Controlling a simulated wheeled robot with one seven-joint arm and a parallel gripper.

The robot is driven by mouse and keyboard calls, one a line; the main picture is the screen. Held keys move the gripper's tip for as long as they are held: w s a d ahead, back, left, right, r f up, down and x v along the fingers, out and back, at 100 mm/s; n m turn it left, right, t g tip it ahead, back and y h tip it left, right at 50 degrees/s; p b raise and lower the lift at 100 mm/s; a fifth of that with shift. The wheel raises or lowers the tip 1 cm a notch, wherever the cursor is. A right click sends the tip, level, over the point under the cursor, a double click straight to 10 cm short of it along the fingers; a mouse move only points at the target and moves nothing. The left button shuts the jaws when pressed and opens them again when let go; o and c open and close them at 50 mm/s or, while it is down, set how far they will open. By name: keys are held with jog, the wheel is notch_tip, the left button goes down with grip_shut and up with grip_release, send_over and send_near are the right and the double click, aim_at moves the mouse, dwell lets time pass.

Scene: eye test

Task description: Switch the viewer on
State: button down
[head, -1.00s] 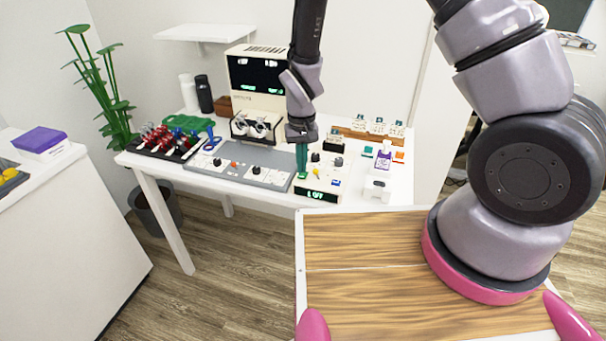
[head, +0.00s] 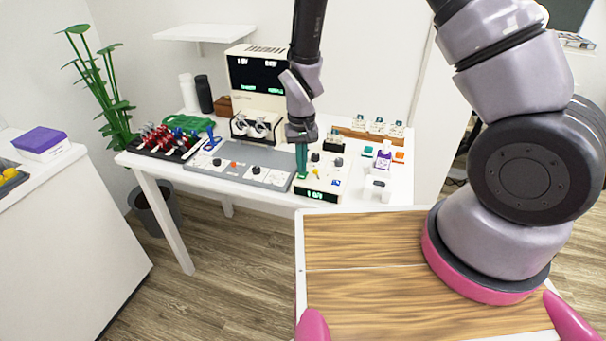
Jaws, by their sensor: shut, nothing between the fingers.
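The beige viewer (head: 258,76) with a dark screen stands at the back of the white table. Its screen shows small lit text at the top and green text along the bottom, too small to read surely. A white control box (head: 318,186) with knobs, a yellow button (head: 315,175) and a small green lit display (head: 314,195) sits at the table's front. My gripper (head: 302,176) points down with its green fingers shut and empty. The fingertips are at the left part of the control box, seemingly touching it. They hide what is beneath them.
A grey control panel (head: 270,180) lies left of the box. A trial frame (head: 257,126) stands before the viewer. A dark rack (head: 160,147) of red-handled items is at the left. Small bottles and blocks (head: 384,155) stand at the right.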

jog(key=shift+f, duration=0.85)
dwell(0.7)
jog(key=shift+r, duration=3.5)
notch_tip(320, 180, up, 13)
jog(key=m+t+y, duration=0.1)
jog(key=m, duration=0.1)
send_over(302, 176)
jog(key=w+d, duration=0.2)
jog(key=d, duration=0.3)
jog(key=s+d+r+m+t+y, duration=0.1)
jog(key=d+r+t, duration=0.1)
jog(key=d+r, duration=0.7)
jog(key=s+d+r+m+t, duration=0.1)
jog(key=s+d+r+t, duration=0.1)
jog(key=s+d+r, duration=0.2)
jog(key=s+d+r+m+t, duration=0.2)
jog(key=s+d+r, duration=0.2)
jog(key=s+r, duration=0.5)
notch_tip(302, 176, up, 2)
jog(key=shift+s+d+r, duration=0.2)
jog(key=shift+s+d, duration=0.05)
jog(key=shift+d, duration=0.1)
